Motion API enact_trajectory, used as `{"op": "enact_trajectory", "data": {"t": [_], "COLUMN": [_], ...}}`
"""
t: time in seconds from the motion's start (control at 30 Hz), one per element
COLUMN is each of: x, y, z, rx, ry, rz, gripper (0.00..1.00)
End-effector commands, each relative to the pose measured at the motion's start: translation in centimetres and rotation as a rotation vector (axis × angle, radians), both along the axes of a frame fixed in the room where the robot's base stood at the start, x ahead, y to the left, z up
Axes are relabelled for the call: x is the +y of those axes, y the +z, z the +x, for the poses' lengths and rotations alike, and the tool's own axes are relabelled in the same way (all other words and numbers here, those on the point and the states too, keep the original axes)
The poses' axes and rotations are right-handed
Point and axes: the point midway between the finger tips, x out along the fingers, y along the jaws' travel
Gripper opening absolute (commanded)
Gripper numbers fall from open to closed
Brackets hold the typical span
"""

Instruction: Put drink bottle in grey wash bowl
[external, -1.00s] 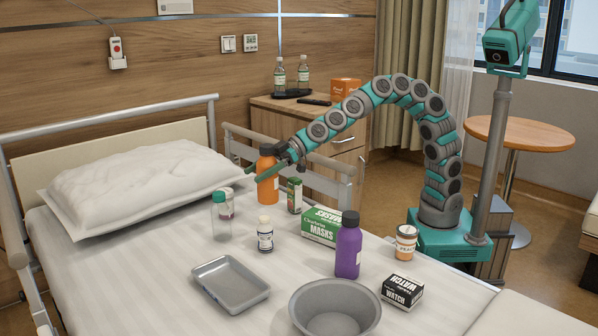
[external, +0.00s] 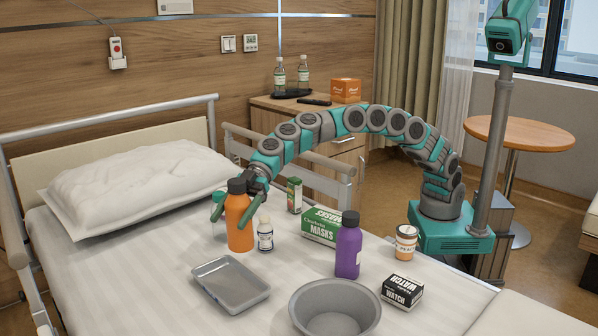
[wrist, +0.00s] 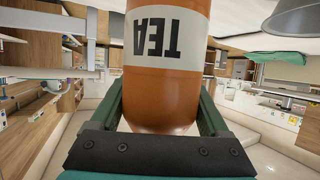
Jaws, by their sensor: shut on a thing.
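The drink bottle (external: 239,222) is orange with a dark cap and stands roughly upright in my gripper (external: 241,208).
A grey tray (external: 231,297) lies left of the bowl. A purple bottle (external: 348,250) stands just behind the bowl, with a masks box (external: 320,226) behind that. A white pill bottle (external: 265,236) is close right of the drink bottle. A watch box (external: 402,291) lies right of the bowl.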

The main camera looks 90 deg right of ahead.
Motion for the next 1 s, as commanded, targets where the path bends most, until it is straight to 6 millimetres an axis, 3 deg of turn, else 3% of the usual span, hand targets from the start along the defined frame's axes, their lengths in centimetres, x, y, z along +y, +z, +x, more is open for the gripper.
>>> {"op": "enact_trajectory", "data": {"t": [0.2,0.4,0.5,0.6,0.7,0.83,1.0], "x": [8.6,14.4,16.3,17.6,18.2,18.6,18.6], "y": [0.7,1.1,1.2,1.3,1.2,1.3,1.1], "z": [-6.2,-13.7,-17.5,-21.0,-23.3,-24.8,-25.2], "rx": [-0.002,-0.002,-0.003,-0.004,-0.002,-0.003,-0.001], "ry": [0.278,0.542,0.666,0.773,0.846,0.892,0.906], "rz": [-0.001,0.0,0.0,0.001,0.001,0.003,0.003], "gripper": [0.03,0.03,0.03,0.03,0.03,0.03,0.03]}}
